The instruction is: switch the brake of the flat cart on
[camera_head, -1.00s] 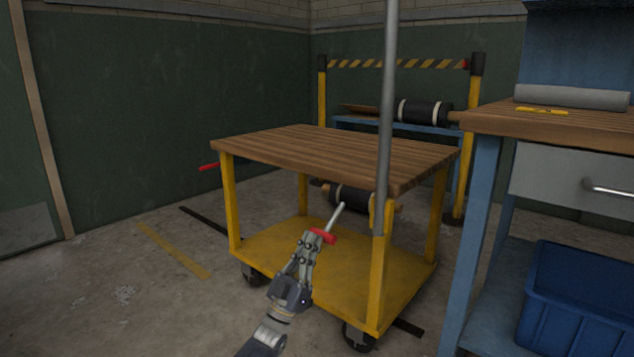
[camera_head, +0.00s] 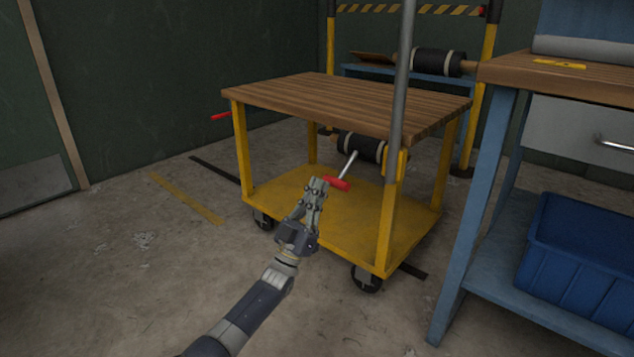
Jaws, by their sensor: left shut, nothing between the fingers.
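The flat cart (camera_head: 260,91) has a wooden top, a yellow frame and a yellow lower deck; it stands in the middle of the view. By its near right leg a grey lever (camera_head: 347,166) slants down and left to a red grip (camera_head: 338,183). I take it for the brake lever; its mount is not clear. My left gripper (camera_head: 319,183) is shut and empty, with its fingertips at the left end of the red grip; whether they touch it I cannot tell. Another red handle (camera_head: 220,116) sticks out at the cart's left side. My right gripper is out of view.
A grey upright pole (camera_head: 402,80) stands at the cart's near right leg. A blue workbench (camera_head: 471,205) with a blue bin (camera_head: 580,255) stands close on the right. Behind is a striped barrier (camera_head: 420,10). The floor left of the cart is clear.

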